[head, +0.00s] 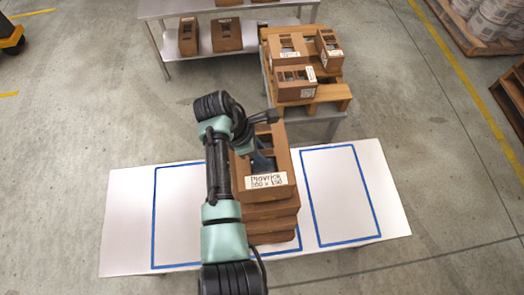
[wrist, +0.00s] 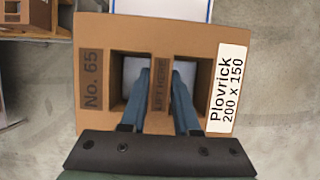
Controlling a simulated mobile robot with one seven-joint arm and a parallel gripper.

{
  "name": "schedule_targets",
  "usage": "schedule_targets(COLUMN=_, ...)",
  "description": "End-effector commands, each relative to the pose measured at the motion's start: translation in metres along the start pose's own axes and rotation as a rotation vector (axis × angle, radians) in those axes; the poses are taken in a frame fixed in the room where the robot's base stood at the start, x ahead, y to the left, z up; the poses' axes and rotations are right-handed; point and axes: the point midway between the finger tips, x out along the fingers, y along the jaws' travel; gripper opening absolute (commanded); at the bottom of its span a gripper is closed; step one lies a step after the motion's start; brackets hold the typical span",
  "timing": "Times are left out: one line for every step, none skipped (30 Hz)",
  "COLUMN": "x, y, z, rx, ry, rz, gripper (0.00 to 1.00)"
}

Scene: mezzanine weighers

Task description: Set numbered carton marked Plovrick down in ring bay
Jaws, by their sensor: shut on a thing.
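The brown carton marked Plovrick (head: 267,183) has a white label reading "Plovrick 200 x 150". The wrist view shows the carton (wrist: 202,57) from above, with "No. 65" and a central bar marked "LIFT HERE" between two openings. My gripper (wrist: 157,97) has a blue finger in each opening and is shut on that bar. In the head view my gripper (head: 262,160) is partly hidden by my arm. The carton is over a stack of brown cartons (head: 270,226); I cannot tell if it touches them. No outline is visibly named ring bay.
The white table (head: 125,220) bears blue outlines, one at left (head: 154,215) and one at right (head: 340,195), which is empty. A pallet on a stand (head: 330,93) holds several cartons behind. A metal shelf (head: 160,45) with cartons stands at the back.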

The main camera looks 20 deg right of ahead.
Motion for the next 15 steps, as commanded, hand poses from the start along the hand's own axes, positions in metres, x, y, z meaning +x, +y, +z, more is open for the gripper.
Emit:
schedule_targets(x=-0.0006, y=0.0004, z=0.0002, rx=0.000, ry=0.000, rz=0.001, gripper=0.00)
schedule_targets(x=-0.0005, y=0.0004, z=0.0002, rx=0.000, ry=0.000, rz=0.001, gripper=0.00)
schedule_targets(x=-0.0002, y=0.0004, z=0.0001, rx=0.000, ry=0.000, rz=0.001, gripper=0.00)
schedule_targets(x=0.0001, y=0.0004, z=-0.0001, rx=0.000, ry=-0.001, rz=0.001, gripper=0.00)
schedule_targets(x=0.0005, y=0.0004, z=-0.0002, rx=0.000, ry=-0.001, rz=0.001, gripper=0.00)
schedule_targets(x=0.0011, y=0.0004, z=-0.0004, rx=0.000, ry=-0.001, rz=0.001, gripper=0.00)
schedule_targets(x=0.0016, y=0.0004, z=-0.0006, rx=0.000, ry=-0.001, rz=0.001, gripper=0.00)
schedule_targets(x=0.0022, y=0.0004, z=-0.0009, rx=0.000, ry=-0.001, rz=0.001, gripper=0.00)
schedule_targets(x=0.0030, y=0.0004, z=-0.0012, rx=0.000, ry=-0.001, rz=0.001, gripper=0.00)
schedule_targets(x=0.0036, y=0.0004, z=-0.0015, rx=0.000, ry=-0.001, rz=0.001, gripper=0.00)
schedule_targets(x=0.0042, y=0.0004, z=-0.0017, rx=0.000, ry=-0.001, rz=0.001, gripper=0.00)
schedule_targets(x=0.0039, y=0.0005, z=-0.0017, rx=0.000, ry=-0.001, rz=0.002, gripper=0.33)
schedule_targets(x=0.0037, y=0.0005, z=-0.0016, rx=0.000, ry=-0.001, rz=0.002, gripper=0.39)
schedule_targets(x=0.0037, y=0.0005, z=-0.0016, rx=0.000, ry=-0.001, rz=0.001, gripper=0.44)
schedule_targets(x=0.0037, y=0.0005, z=-0.0016, rx=0.000, ry=0.000, rz=0.001, gripper=0.51)
